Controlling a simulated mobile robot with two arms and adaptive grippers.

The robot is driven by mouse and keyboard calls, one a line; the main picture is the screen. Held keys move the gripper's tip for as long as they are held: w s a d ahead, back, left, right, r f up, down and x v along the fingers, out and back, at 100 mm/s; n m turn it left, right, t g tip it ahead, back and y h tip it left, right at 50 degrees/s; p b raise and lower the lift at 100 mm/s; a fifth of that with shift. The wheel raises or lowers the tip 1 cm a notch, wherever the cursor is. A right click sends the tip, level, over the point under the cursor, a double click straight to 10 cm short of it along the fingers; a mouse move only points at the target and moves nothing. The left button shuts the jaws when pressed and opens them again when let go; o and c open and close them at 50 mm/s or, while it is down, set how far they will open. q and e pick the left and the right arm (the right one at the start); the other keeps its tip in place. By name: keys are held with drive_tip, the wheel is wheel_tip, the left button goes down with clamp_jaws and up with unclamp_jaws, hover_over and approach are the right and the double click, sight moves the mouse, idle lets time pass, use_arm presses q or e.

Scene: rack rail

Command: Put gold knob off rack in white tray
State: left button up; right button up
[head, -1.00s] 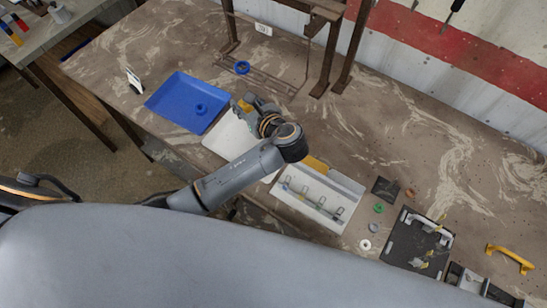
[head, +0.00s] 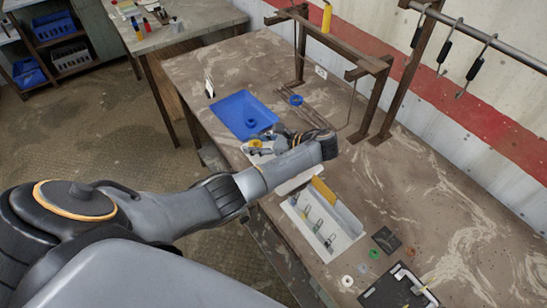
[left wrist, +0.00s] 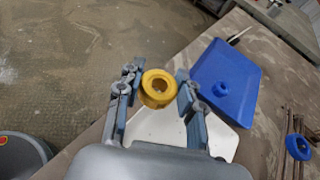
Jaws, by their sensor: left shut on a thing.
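The gold knob (left wrist: 158,88) is a yellow ring-like piece with a dark centre. My left gripper (left wrist: 156,92) is shut on it, a finger on each side. In the head view the gold knob (head: 255,143) and left gripper (head: 262,147) are at the table's front edge, by the near-left end of the white tray. The white tray (left wrist: 216,135) lies behind and below the gripper in the wrist view; my arm hides most of it in the head view (head: 290,184). The knob's height above it is unclear. My right gripper is not in view.
A blue tray (head: 237,108) with a blue knob (head: 250,122) lies beside the white tray. A blue ring (head: 296,100) sits by the rusty rack (head: 383,95). The table's back right is fairly clear.

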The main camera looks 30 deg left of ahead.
use_arm(q)
drive_tip(key=w+f+b, duration=0.3)
drive_tip(key=b, duration=0.1)
drive_tip(key=w+f+b, duration=0.3)
drive_tip(key=w+b, duration=0.1)
drive_tip(key=shift+w+d+f, duration=0.2)
drive_tip(key=shift+f, duration=0.05)
drive_tip(key=shift+w+b, duration=0.15)
drive_tip(key=shift+b, duration=0.35)
drive_tip(key=f+b, duration=0.1)
drive_tip(key=b, duration=0.1)
drive_tip(key=f+b, duration=0.2)
drive_tip(key=shift+w, duration=0.35)
drive_tip(key=shift+f+b, duration=0.45)
drive_tip(key=shift+b, duration=0.05)
drive_tip(key=shift+r, duration=0.1)
